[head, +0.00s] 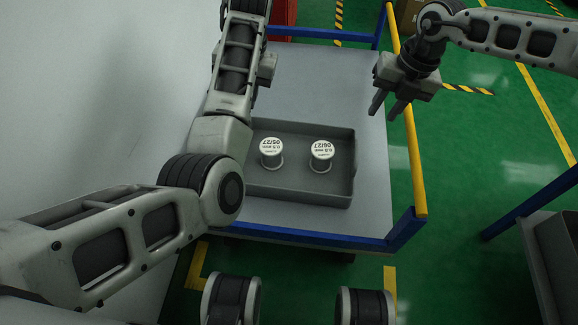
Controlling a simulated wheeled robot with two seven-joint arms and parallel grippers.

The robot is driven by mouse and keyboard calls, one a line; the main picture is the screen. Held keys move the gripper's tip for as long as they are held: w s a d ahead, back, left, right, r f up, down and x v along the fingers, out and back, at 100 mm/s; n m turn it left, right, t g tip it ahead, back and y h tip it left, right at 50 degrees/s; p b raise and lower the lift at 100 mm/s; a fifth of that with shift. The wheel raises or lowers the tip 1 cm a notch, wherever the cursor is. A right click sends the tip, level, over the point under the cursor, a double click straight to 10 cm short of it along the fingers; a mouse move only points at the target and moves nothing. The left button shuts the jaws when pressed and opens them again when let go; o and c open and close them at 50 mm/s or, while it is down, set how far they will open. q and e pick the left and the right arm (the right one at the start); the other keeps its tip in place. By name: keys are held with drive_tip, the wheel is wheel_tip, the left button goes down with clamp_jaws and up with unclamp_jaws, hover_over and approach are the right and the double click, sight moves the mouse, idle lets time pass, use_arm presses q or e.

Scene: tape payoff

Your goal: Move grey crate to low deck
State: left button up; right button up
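The grey crate (300,194) is a shallow open tray. It stands on the grey deck (335,75) of a cart with a blue frame, with its left end partly hidden behind my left arm. Two spools with white labelled tops, a left one (271,148) and a right one (321,151), stand upright in it. My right gripper (387,109) is above the deck's right side, beyond the crate's far right corner. Its two fingers point down, apart and empty.
A yellow rail (408,125) runs along the cart's right side, with a blue bar (325,239) at its near edge. A pale wall or panel (95,85) fills the left. Another blue-framed grey unit (545,255) stands at lower right. Green floor lies open between them.

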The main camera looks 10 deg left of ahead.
sight(357, 149)
idle(0.3)
